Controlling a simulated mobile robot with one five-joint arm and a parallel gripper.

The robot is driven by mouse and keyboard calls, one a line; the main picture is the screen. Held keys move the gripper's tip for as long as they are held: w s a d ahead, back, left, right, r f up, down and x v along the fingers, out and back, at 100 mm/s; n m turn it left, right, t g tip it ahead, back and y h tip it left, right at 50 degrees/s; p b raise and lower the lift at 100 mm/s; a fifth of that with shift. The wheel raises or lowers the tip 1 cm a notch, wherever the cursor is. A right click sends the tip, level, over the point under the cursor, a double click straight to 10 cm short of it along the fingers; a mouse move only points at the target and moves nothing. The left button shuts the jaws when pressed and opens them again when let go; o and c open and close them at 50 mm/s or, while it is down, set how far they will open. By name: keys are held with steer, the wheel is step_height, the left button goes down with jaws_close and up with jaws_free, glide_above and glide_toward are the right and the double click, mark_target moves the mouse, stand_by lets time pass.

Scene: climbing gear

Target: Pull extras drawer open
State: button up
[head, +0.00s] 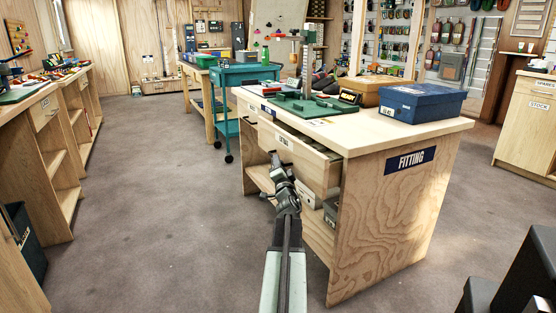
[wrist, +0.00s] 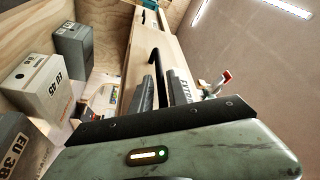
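The extras drawer (head: 310,165) is in the near side of the wooden fitting bench (head: 385,215). Its front stands a little out from the bench, with a dark gap above it. In the wrist view the pale drawer front (wrist: 172,55) carries a partly hidden label starting "EXTR". Its black bar handle (wrist: 155,58) runs down between the two dark fingers of my gripper (wrist: 163,92). The fingers look closed around the handle, and the lower handle end is partly hidden. In the head view my gripper (head: 276,162) is at the drawer front.
Shoe boxes (wrist: 40,85) sit on the shelf under the drawer. A blue box (head: 420,103), a brown box (head: 375,88) and a green mat (head: 305,106) are on the bench top. A teal cart (head: 243,76) stands behind. The floor left of the bench is clear.

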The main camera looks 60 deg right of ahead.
steer(key=shift+x, duration=0.85)
steer(key=shift+a, duration=0.1)
jaws_close()
steer(key=shift+s+f, duration=0.1)
stand_by(0.5)
